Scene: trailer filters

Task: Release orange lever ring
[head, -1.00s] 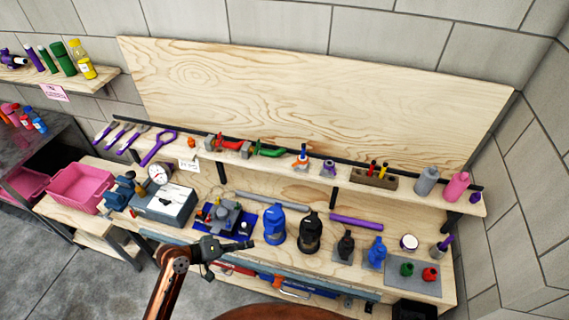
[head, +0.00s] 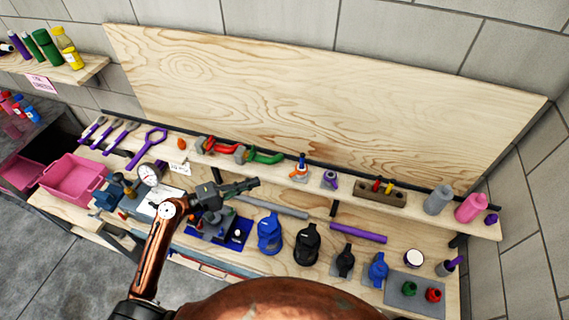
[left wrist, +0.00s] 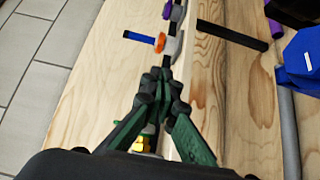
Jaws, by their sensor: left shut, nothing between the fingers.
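A small fitting on the upper shelf has an orange ring (head: 301,170) and a blue lever (head: 302,158). My right gripper is not in view.
Red and green handled valves (head: 265,157) lie left of the fitting. A purple-topped part (head: 330,180) and a wooden holder (head: 380,192) stand to its right. Below are blue (head: 269,233) and black (head: 307,243) housings on the bench. A tall wooden backboard (head: 330,105) rises behind the shelf.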

